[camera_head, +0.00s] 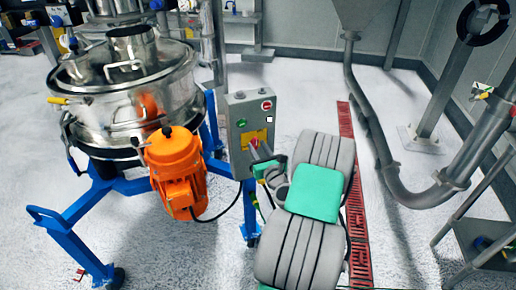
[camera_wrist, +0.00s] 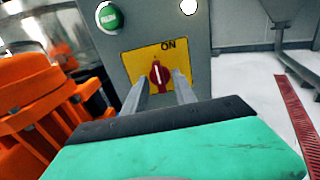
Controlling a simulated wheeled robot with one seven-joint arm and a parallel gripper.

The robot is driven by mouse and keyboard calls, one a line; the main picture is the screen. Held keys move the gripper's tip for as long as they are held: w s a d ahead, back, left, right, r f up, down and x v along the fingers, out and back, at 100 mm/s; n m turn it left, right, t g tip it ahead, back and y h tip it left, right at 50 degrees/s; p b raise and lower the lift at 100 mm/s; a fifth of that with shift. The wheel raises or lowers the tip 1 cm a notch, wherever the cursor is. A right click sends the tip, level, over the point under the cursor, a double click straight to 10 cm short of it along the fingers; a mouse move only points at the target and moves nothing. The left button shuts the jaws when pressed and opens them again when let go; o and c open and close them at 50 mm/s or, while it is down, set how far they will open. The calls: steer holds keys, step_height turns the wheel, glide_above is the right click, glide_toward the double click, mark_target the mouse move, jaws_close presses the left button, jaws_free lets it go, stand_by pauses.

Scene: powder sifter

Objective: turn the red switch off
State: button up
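The red switch (camera_wrist: 160,73) is a rotary knob on a yellow plate (camera_wrist: 137,64) with "ON" printed above it. Its handle stands near upright, with a pale mark toward the top. The plate is on the front of a grey control box (camera_head: 238,147). In the head view my gripper (camera_head: 259,152) is in front of the plate and hides the switch. In the wrist view my gripper's two fingers (camera_wrist: 160,80) are apart, one on each side of the knob. I cannot tell whether they touch it.
A green button (camera_wrist: 109,17) is above left of the plate; a red button (camera_head: 267,104) is at the box's upper right. An orange motor (camera_head: 176,165) and steel sifter (camera_head: 125,90) stand left, on a blue frame (camera_head: 72,243). A red floor grate (camera_head: 358,235) lies right.

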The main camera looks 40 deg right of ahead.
steer(key=shift+c, duration=0.3)
jaws_close()
steer(key=shift+n, duration=0.3)
steer(key=n+b, duration=0.2)
steer(key=n, duration=0.2)
steer(key=n+b, duration=0.2)
steer(key=n, duration=0.3)
steer(key=shift+f, duration=0.1)
steer(key=n+b, duration=0.3)
steer(key=n, duration=0.1)
steer(key=shift+n+b, duration=1.55)
steer(key=shift+n, duration=0.75)
